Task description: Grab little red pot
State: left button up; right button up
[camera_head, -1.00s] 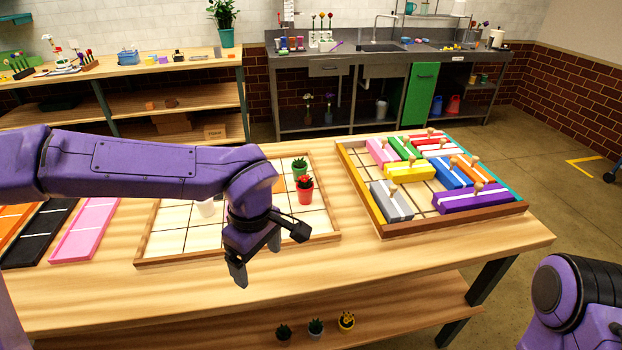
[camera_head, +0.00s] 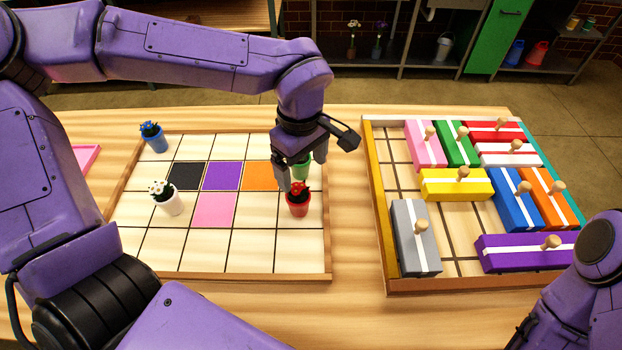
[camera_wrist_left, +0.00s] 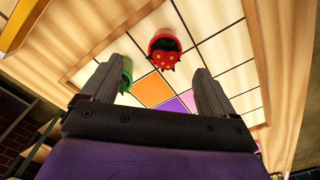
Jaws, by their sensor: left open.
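The little red pot (camera_head: 298,206) holds a plant with red flowers and stands on the right column of the grid board (camera_head: 250,249). It also shows in the left wrist view (camera_wrist_left: 157,40), beyond the fingertips and between their lines. My left gripper (camera_head: 290,180) is open and empty, just above and behind the red pot. In the left wrist view its two fingers (camera_wrist_left: 152,82) are spread apart. A green pot (camera_head: 303,168) stands just behind the red one, partly hidden by the gripper; it shows beside the left finger in the wrist view (camera_wrist_left: 126,78).
A white pot (camera_head: 170,205) and a blue pot (camera_head: 155,143) stand at the board's left. A tray (camera_head: 470,284) of coloured blocks with knobs lies to the right. Part of my right arm shows at the lower right. Bare table lies between board and tray.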

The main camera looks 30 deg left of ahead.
aim_at(297, 187)
pick_arm(q)
jog(key=f, duration=0.1)
jog(key=s+f, duration=0.1)
jog(key=f, duration=0.2)
jog(key=shift+s, duration=0.35)
jog(key=f, duration=0.1)
jog(key=w+f, duration=0.1)
jog(key=f, duration=0.1)
jog(key=a+f, duration=0.1)
jog(key=f, duration=0.1)
jog(key=shift+w+f+p, duration=0.15)
jog(key=shift+f+p, duration=0.05)
jog(key=shift+p, duration=0.2)
jog(key=shift+f, duration=0.2)
jog(key=shift+s, duration=0.2)
jog(key=shift+w+r, duration=0.1)
jog(key=c, duration=1.5)
